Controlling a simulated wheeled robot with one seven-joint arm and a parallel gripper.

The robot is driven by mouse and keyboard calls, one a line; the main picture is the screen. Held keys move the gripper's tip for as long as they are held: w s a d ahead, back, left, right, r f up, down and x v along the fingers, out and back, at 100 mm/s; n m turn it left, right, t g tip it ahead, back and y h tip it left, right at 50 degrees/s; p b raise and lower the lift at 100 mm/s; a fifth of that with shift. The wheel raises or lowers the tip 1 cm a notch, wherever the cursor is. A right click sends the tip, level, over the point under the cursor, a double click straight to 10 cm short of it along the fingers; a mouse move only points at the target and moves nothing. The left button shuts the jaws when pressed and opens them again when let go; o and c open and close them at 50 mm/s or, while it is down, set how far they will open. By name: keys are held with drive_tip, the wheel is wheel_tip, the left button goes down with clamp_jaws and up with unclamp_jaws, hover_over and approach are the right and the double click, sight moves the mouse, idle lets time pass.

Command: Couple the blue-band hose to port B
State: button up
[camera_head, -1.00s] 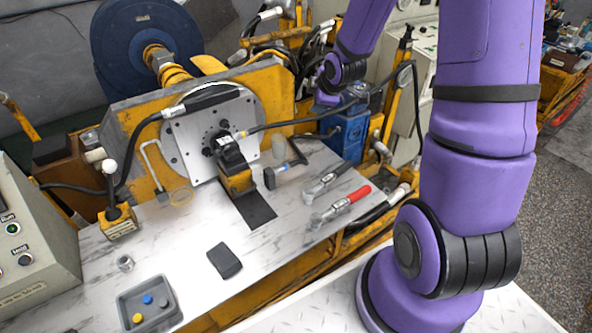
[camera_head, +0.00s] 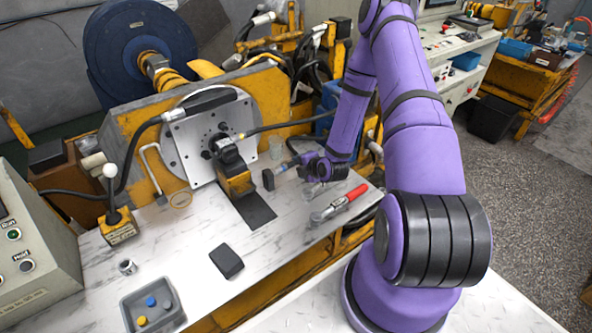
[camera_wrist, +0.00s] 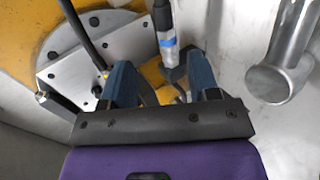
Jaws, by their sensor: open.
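The blue-band hose (camera_wrist: 167,42) shows in the wrist view, with a pale metal fitting and a blue band, its lower end at a dark block. My gripper (camera_wrist: 163,75) is open, with one blue finger on each side of the line of this hose; I cannot tell whether either touches it. In the head view my gripper (camera_head: 287,167) is low over the bench, right of the motor, beside the black block (camera_head: 268,180). I cannot make out port B's label.
A dark block (camera_head: 227,261), a metal fitting (camera_head: 127,267) and a grey tray (camera_head: 179,318) with small caps are at the front. A lever (camera_head: 112,205) stands at left. The mid-front bench is mostly clear.

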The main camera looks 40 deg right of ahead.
sight(288, 167)
drive_tip(key=shift+s+f+x, duration=0.1)
drive_tip(key=shift+f+x, duration=0.05)
drive_tip(key=shift+x, duration=2.25)
drive_tip(key=shift+s+f+x, duration=0.1)
drive_tip(key=shift+f+x, duration=0.05)
drive_tip(key=shift+x, duration=2.2)
drive_tip(key=shift+a, duration=0.15)
drive_tip(key=shift+c, duration=0.4)
clamp_jaws()
